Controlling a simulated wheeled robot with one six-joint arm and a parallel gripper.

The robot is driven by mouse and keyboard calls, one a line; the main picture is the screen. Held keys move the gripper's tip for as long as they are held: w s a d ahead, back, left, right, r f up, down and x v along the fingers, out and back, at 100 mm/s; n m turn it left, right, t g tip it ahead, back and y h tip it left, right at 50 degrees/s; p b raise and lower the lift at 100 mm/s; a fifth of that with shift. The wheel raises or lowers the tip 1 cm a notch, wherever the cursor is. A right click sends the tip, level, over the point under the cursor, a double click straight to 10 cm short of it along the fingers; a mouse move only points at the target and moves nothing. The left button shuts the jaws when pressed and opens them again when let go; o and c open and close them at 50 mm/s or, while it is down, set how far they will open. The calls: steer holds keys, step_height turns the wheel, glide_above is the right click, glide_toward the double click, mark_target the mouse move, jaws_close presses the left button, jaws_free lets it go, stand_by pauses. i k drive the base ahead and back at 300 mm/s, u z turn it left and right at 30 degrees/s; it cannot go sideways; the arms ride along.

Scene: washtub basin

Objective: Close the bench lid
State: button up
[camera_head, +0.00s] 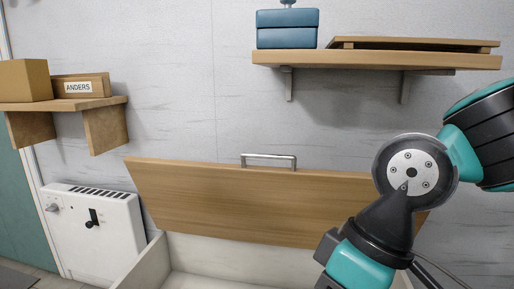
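The bench lid (225,200) is a long wooden panel with a metal bar handle (268,160) at its upper edge. It stands raised, tilted up against the grey wall side. Below it the white bench box (152,262) is open, with its pale inside showing. My arm crosses in front of the lid's right end and hides that part. My gripper is outside the picture, below the lower right edge.
A white heater (95,232) stands left of the bench. A wall shelf (375,60) above holds a blue box (287,29) and a flat wooden board (415,44). A left shelf (65,104) holds a cardboard box (24,80) and a box labelled ANDERS (82,86).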

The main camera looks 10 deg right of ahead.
mark_target(293, 207)
steer(key=k, duration=0.6)
steer(key=u, duration=0.6)
steer(key=i, duration=1)
steer(key=u, duration=0.7)
